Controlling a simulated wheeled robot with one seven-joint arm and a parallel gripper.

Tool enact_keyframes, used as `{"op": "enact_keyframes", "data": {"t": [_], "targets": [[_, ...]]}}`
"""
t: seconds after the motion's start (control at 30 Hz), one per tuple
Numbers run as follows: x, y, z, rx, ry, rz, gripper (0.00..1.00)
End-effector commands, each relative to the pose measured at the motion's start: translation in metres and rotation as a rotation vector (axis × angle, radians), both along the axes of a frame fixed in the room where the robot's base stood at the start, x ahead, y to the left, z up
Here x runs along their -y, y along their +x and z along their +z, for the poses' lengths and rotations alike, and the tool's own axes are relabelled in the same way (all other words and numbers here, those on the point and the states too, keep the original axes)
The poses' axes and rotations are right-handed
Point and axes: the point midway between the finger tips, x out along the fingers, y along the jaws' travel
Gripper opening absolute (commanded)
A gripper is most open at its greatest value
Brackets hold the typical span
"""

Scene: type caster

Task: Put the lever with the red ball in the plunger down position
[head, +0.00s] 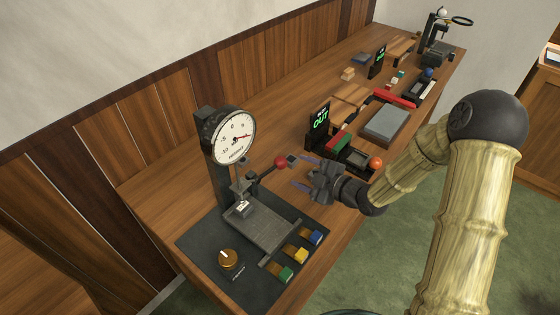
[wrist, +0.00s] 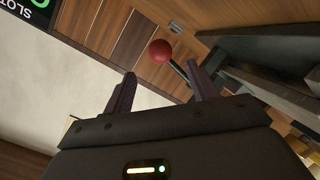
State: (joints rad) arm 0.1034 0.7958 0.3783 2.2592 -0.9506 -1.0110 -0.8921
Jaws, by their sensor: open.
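The lever's red ball (head: 281,162) sits at the end of a dark arm on the right side of the dial device (head: 233,136). The lever slants up from the device toward the ball. The plunger (head: 242,207) hangs below the dial over a grey plate. My gripper (head: 303,172) is open and empty, just right of the red ball, its fingers pointing toward it and apart from it. In the wrist view, the red ball (wrist: 160,51) shows beyond the two fingertips (wrist: 161,80), not between them. The lever's rod shows partly behind the right finger.
A brass knob (head: 228,259) and green, yellow and blue blocks (head: 301,254) are on the dark base. More devices line the bench toward the back.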

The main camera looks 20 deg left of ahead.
Motion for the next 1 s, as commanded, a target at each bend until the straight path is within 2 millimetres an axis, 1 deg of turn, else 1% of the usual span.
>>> {"op": "enact_keyframes", "data": {"t": [0.03, 0.3, 0.4, 0.5, 0.63, 0.87, 0.9, 0.97, 1.0], "targets": [[-0.009, 0.003, -0.002, -0.002, 0.001, 0.003, 0.58], [-0.050, 0.023, -0.014, -0.002, 0.001, 0.002, 0.58], [-0.064, 0.029, -0.019, -0.001, 0.000, 0.003, 0.58], [-0.074, 0.035, -0.022, -0.002, -0.001, 0.001, 0.58], [-0.080, 0.038, -0.025, 0.000, -0.001, 0.001, 0.58], [-0.081, 0.038, -0.025, 0.000, 0.000, 0.000, 0.58], [-0.081, 0.038, -0.025, 0.000, 0.000, 0.000, 0.56], [-0.081, 0.038, -0.025, 0.000, 0.000, 0.000, 0.44], [-0.081, 0.038, -0.025, 0.000, 0.000, 0.000, 0.36]]}}
